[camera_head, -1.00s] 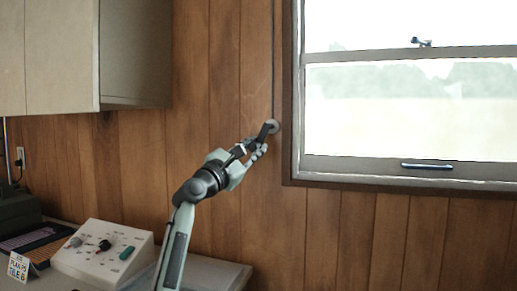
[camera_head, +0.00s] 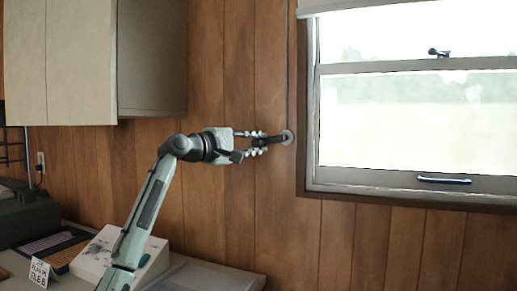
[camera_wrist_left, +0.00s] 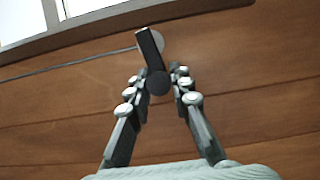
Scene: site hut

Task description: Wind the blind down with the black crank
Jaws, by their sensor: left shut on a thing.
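The black crank (camera_head: 272,139) sticks out to the left from a round pale wall disc (camera_head: 288,136) beside the window frame. In the left wrist view the crank arm (camera_wrist_left: 150,48) runs from the disc to a round dark knob (camera_wrist_left: 158,84) between my fingers. My left gripper (camera_head: 258,141) is shut on the crank's handle end, its fingers on either side of it. The white blind (camera_head: 350,7) shows only as a strip at the top of the window; the rest is out of frame. My right gripper is not in view.
The window (camera_head: 420,120) fills the right side, with a handle (camera_head: 443,180) on its lower rail. A cupboard (camera_head: 80,60) hangs at upper left. Below it, a counter holds a control box (camera_head: 95,255) partly behind my arm, and a small sign (camera_head: 39,273).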

